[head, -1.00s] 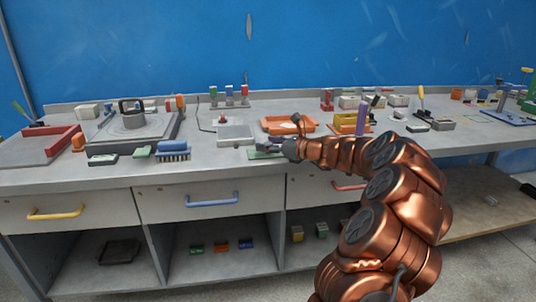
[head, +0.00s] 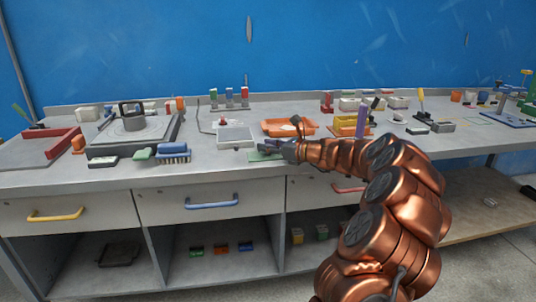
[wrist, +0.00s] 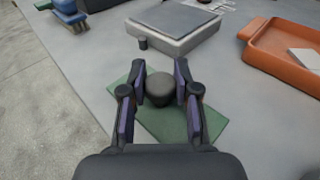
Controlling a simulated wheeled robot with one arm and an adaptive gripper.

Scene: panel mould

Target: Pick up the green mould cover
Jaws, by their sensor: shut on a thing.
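The green mould cover (wrist: 197,128) is a flat green plate with a dark round knob (wrist: 160,88) on top. In the wrist view it lies at or just over the grey worktop; I cannot tell whether it touches. In the head view the green cover (head: 262,157) shows near the bench's front edge, partly hidden by my gripper. My gripper (wrist: 160,82) is shut on the knob, one finger on each side. It also shows in the head view (head: 270,147), at the end of my copper arm.
Behind the cover stands a grey square-topped block (wrist: 178,22). An orange tray (head: 289,127) lies behind and to the right. A blue brush (head: 173,152) lies to the left near the front edge. Bare worktop lies left of the cover.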

